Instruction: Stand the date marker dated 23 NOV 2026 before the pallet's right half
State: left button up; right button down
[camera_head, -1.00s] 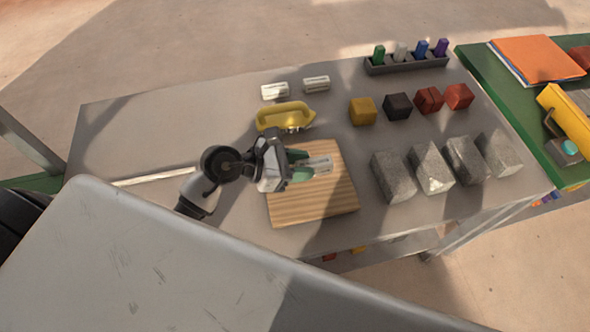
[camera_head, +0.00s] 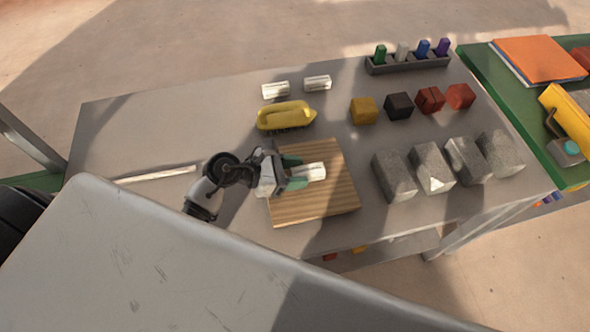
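The wooden pallet (camera_head: 316,207) lies on the grey table near its front edge. My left gripper (camera_head: 298,173) is over the pallet's upper left part, its green fingers on both sides of a small white date marker (camera_head: 314,171). The fingers look closed on it. The marker appears over the pallet; I cannot tell how high it is. Two other white markers stand toward the back, one on the left (camera_head: 275,91) and one on the right (camera_head: 317,83). The dates on them are too small to read. My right gripper is out of view.
A yellow brush (camera_head: 286,116) lies behind the pallet. Grey stone blocks (camera_head: 394,177) stand to its right, coloured cubes (camera_head: 363,110) behind them. A dark rack (camera_head: 408,64) holds coloured pieces at the back. A pale strip (camera_head: 157,174) lies left. The table's left part is mostly clear.

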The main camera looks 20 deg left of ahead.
pick_arm(q)
jog(key=shift+o, duration=0.9)
jog(key=shift+r, duration=0.1)
